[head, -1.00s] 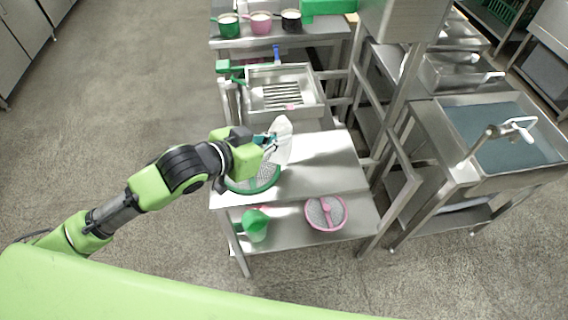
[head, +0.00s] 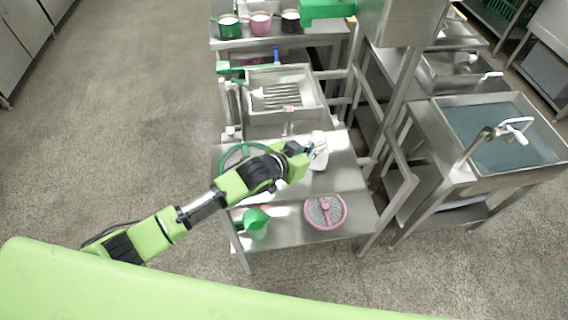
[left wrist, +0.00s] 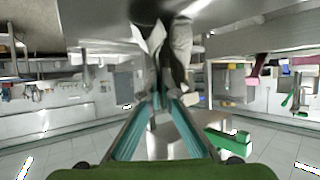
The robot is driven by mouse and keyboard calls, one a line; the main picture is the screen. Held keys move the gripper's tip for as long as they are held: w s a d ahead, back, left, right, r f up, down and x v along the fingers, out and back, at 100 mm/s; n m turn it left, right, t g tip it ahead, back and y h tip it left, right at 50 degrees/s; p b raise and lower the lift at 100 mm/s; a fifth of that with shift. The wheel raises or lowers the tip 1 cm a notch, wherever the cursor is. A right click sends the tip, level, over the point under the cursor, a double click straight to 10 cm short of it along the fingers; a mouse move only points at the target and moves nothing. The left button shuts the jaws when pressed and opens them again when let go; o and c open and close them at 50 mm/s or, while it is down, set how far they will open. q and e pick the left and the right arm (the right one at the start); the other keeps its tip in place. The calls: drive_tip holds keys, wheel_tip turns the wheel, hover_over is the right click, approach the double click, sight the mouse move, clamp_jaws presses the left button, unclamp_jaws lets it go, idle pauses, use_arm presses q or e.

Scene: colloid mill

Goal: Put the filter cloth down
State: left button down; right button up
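The white filter cloth (head: 320,153) hangs at the tip of my left gripper (head: 310,150) in the head view, over the right part of the steel table's top (head: 340,178). In the left wrist view the cloth (left wrist: 180,52) is bunched beyond the fingertips, and the teal-lined fingers (left wrist: 160,92) converge on it. My left gripper is shut on the cloth. I cannot tell whether the cloth's lower edge touches the table. My right gripper is not in view.
A green-rimmed sieve (head: 232,153) lies on the tabletop, partly hidden by my left arm. A pink-rimmed sieve (head: 325,212) and a green jug (head: 256,222) are on the lower shelf. A steel basin (head: 316,108) stands behind the table; a steel post rises to the right.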

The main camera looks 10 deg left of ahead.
use_arm(q)
drive_tip(key=shift+f, duration=0.6)
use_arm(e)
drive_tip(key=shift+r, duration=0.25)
use_arm(q)
drive_tip(key=c, duration=1.6)
unclamp_jaws()
drive_tip(key=shift+c, duration=0.2)
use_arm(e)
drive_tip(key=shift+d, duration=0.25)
use_arm(q)
drive_tip(key=v, duration=1.2)
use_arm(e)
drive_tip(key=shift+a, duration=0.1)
use_arm(q)
drive_tip(key=shift+s, duration=0.1)
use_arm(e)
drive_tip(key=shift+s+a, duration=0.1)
